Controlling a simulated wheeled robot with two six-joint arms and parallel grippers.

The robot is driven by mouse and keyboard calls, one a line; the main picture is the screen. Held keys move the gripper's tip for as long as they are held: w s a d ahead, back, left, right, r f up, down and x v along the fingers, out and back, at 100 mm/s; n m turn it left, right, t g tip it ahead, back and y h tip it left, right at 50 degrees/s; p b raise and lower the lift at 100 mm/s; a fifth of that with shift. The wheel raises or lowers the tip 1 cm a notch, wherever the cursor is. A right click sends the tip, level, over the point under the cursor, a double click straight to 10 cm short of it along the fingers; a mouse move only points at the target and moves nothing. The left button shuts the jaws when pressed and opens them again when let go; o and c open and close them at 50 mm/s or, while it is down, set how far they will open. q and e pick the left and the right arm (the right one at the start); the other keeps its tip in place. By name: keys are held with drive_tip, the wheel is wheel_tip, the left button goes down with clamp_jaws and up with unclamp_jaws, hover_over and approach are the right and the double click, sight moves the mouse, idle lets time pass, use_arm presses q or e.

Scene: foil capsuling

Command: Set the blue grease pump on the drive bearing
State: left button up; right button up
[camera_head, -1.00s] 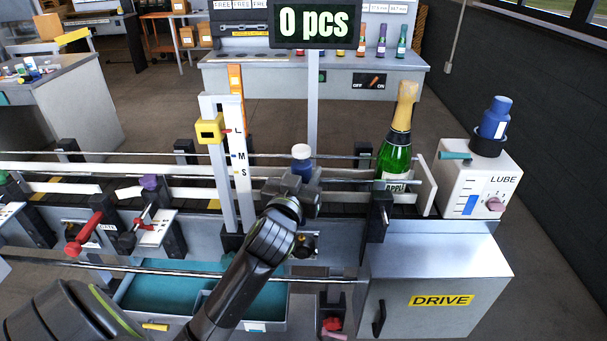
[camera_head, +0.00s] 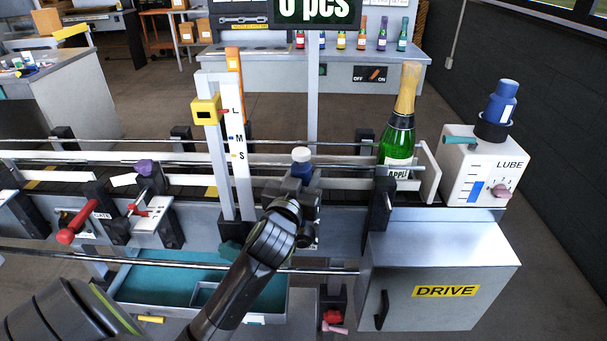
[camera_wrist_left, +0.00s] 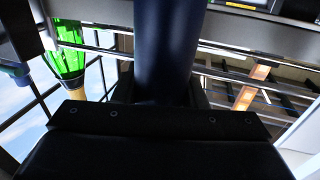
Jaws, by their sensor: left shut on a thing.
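My left gripper (camera_head: 302,183) is shut on a blue cylinder with a white cap, the blue grease pump (camera_head: 301,163). It holds the pump upright near the front side of the conveyor, right of the L-M-S gauge post. In the left wrist view the pump (camera_wrist_left: 168,45) shows as a dark blue cylinder between the jaws, its lower end hidden. The grey DRIVE cabinet (camera_head: 440,255) stands to the right of the gripper. A dark block (camera_head: 379,205) stands at the conveyor's edge beside it; I cannot tell whether this is the drive bearing. My right gripper is not in view.
A green bottle with gold foil (camera_head: 398,135) stands on the conveyor to the right. Beyond it, a blue bottle (camera_head: 501,100) sits on the white LUBE box (camera_head: 487,165). The L-M-S post (camera_head: 240,150) is close left of the gripper. A teal-lined tray (camera_head: 165,285) lies below.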

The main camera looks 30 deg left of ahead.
use_arm(q)
drive_tip(key=shift+f, duration=0.15)
drive_tip(key=o, duration=1.3)
drive_tip(key=shift+d, duration=0.25)
drive_tip(key=shift+c, duration=0.2)
drive_tip(key=shift+a, duration=0.1)
drive_tip(key=shift+s, duration=0.1)
